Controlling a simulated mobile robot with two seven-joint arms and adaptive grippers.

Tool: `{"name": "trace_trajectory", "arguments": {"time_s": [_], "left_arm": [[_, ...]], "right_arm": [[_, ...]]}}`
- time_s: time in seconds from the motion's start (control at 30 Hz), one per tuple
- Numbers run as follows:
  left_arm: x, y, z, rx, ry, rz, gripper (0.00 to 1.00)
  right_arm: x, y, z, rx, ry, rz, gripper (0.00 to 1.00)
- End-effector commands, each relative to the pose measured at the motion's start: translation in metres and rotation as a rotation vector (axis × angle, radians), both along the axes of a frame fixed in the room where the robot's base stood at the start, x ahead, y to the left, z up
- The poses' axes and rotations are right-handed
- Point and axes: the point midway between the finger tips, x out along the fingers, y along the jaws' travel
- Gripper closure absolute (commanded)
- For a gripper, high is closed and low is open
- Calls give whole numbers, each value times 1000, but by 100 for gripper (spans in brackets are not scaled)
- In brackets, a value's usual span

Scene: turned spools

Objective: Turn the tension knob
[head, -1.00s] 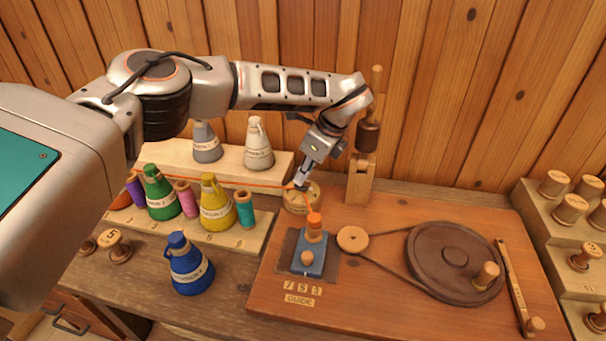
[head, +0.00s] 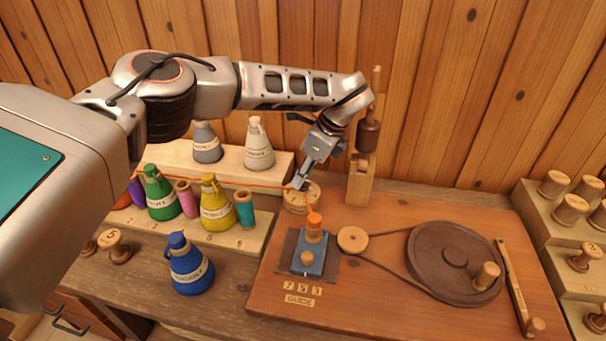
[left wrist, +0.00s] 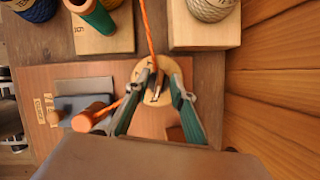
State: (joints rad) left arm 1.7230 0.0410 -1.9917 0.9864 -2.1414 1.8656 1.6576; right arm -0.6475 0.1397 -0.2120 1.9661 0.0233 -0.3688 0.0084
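The tension knob (head: 301,204) is a round, pale wooden dial with dark marks, at the back left of the reddish wooden board (head: 380,285). My left gripper (head: 298,187) points down at the top of the dial. In the left wrist view the dial (left wrist: 147,70) lies under the gripper (left wrist: 160,85). The two green-padded fingers are spread, with a narrow upright piece of the knob between them. I see a gap beside that piece, so the fingers do not look closed on it. My right gripper is not in view.
An orange thread (head: 250,183) runs past the dial to the orange-topped guide block (head: 310,258). Cone spools (head: 215,204) stand on a rack to the left. A large wheel (head: 454,262) with a belt fills the board's right.

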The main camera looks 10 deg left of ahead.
Motion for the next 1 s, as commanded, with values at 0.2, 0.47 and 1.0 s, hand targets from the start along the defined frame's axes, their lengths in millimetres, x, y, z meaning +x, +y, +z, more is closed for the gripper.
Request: {"name": "trace_trajectory", "arguments": {"time_s": [0.2, 0.47, 1.0], "left_arm": [[0, -5, 12, 0, -4, -2, 76], [-5, -23, 58, 0, -5, -1, 76], [-11, -45, 111, 0, 0, 0, 76]], "right_arm": [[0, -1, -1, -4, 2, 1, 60], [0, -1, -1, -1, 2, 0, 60], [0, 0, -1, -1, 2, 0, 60]]}}
